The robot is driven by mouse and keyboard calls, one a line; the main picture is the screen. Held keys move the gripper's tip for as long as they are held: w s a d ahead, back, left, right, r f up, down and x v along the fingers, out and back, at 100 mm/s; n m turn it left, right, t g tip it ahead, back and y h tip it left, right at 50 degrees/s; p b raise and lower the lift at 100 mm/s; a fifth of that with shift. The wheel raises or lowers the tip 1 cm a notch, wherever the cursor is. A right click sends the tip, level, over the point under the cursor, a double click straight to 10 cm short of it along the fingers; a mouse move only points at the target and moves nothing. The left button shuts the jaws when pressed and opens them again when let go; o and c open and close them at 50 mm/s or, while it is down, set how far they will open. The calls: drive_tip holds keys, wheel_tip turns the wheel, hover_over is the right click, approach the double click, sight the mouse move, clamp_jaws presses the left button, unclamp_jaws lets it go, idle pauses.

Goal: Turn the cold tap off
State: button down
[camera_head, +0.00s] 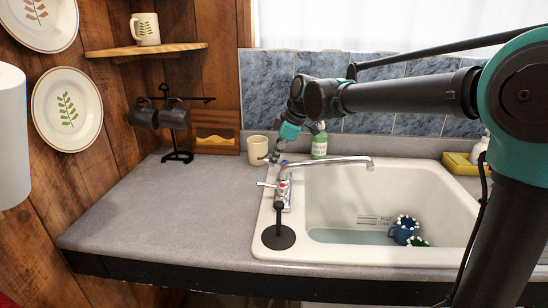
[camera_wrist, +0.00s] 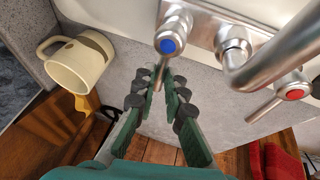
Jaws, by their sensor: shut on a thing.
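The cold tap (camera_wrist: 172,40), a metal handle with a blue cap, is at the top centre of the wrist view. Its lever points down between my green-and-black fingers. My gripper (camera_wrist: 161,74) is shut on this lever near its end; the fingertips hide part of it. In the head view my gripper (camera_head: 274,156) reaches down at the back end of the faucet (camera_head: 325,161). The hot tap (camera_wrist: 292,92), with a red cap, is at the right in the wrist view. The spout extends right over the sink; I make out no clear stream from it.
The white sink (camera_head: 450,184) holds shallow water with a blue mug (camera_head: 402,231) and a green item (camera_head: 417,242). A cream mug (camera_head: 257,149) and a green bottle (camera_head: 319,144) stand close to my gripper.

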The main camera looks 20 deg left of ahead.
idle(0.3)
drive_tip(key=c, duration=1.6)
unclamp_jaws()
drive_tip(key=shift+d+r, duration=0.1)
drive_tip(key=v, duration=1.1)
drive_tip(key=shift+s+d+r, duration=0.1)
drive_tip(key=shift+d+r, duration=0.05)
drive_tip(key=shift+r, duration=0.2)
drive_tip(key=shift+s, duration=0.1)
